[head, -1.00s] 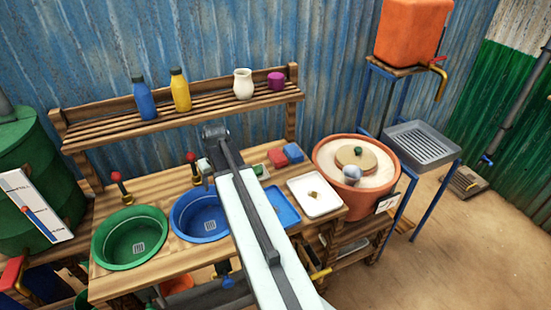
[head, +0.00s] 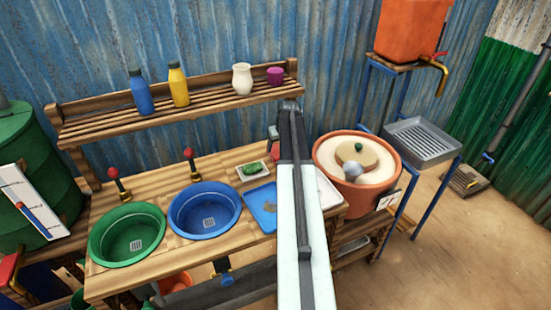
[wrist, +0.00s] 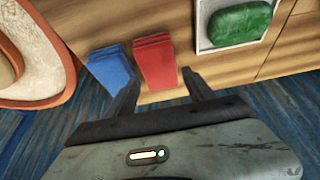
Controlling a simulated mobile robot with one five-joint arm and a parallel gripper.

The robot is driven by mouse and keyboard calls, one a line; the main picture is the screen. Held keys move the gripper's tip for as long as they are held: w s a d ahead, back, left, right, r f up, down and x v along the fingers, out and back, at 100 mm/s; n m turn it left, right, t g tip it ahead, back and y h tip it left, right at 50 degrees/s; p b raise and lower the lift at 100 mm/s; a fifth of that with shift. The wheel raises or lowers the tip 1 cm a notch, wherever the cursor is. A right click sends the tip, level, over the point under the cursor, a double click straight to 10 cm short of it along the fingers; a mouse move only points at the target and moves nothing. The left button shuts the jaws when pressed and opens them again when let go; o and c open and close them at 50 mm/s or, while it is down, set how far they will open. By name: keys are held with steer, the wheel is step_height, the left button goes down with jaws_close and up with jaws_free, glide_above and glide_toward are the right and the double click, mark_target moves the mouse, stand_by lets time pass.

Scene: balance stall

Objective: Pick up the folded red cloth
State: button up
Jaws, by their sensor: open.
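The folded red cloth (wrist: 155,62) lies on the wooden table in the wrist view, between the directions of my two fingers. My gripper (wrist: 160,78) is open and empty; its fingertips sit on either side of the cloth's near end in the picture. I cannot tell how far above the cloth they are. A folded blue cloth (wrist: 110,68) lies to the left of the red one, close to the left fingertip.
A green soap (wrist: 240,24) on a white dish (head: 254,182) lies right of the red cloth in the wrist view. An orange clay basin (head: 362,194) stands beside the table. Blue (head: 205,236) and green basins (head: 158,235) are to the left; a slatted shelf (head: 130,125) runs behind.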

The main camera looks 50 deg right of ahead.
mark_target(277, 152)
steer(key=shift+b+x, duration=1.7)
steer(key=shift+x, duration=0.55)
steer(key=shift+s+f, duration=0.15)
steer(key=shift+f, duration=0.2)
steer(key=c, duration=1)
steer(key=shift+r, duration=0.15)
